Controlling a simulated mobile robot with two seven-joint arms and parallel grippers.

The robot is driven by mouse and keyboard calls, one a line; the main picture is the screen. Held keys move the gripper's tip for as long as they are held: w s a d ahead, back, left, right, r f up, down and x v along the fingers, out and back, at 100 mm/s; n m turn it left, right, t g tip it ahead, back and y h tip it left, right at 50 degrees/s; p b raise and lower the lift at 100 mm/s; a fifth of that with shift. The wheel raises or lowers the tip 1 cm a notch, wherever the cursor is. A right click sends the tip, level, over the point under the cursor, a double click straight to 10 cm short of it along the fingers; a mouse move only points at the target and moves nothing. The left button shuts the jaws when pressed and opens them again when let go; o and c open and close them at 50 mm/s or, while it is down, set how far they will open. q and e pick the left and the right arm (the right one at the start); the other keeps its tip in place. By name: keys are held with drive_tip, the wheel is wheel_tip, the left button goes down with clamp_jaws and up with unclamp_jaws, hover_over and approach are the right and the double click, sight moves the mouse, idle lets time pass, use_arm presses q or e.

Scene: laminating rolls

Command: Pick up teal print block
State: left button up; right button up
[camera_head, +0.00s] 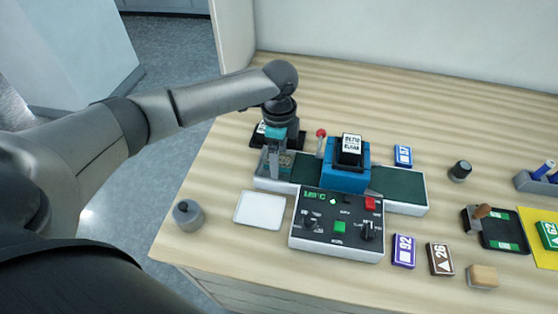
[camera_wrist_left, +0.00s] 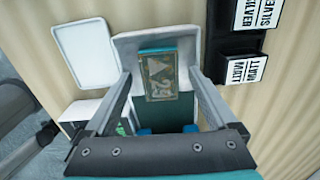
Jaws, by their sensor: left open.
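The teal print block (camera_wrist_left: 160,78) lies on the left end of the laminator's feed bed (camera_wrist_left: 130,43) in the left wrist view. It has a teal edge and a darker printed face with a pale triangle and digits. In the head view the block (camera_head: 287,161) is partly hidden behind my left gripper (camera_head: 273,172). My left gripper is open and points down over the bed. In the left wrist view its fingers (camera_wrist_left: 159,73) stand on either side of the block, with gaps visible. My right gripper is not in view.
The blue laminator head (camera_head: 345,178) stands right of the gripper, with a red-knobbed lever (camera_head: 321,134) close by. A control box (camera_head: 338,226) and white tray (camera_head: 260,210) are in front. Dark cartridges (camera_wrist_left: 240,40) sit behind the bed. A grey weight (camera_head: 187,215) stands left.

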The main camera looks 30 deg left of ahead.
use_arm(q)
drive_tip(key=shift+c, duration=0.2)
drive_tip(key=c, duration=1.4)
drive_tip(key=shift+r, duration=0.15)
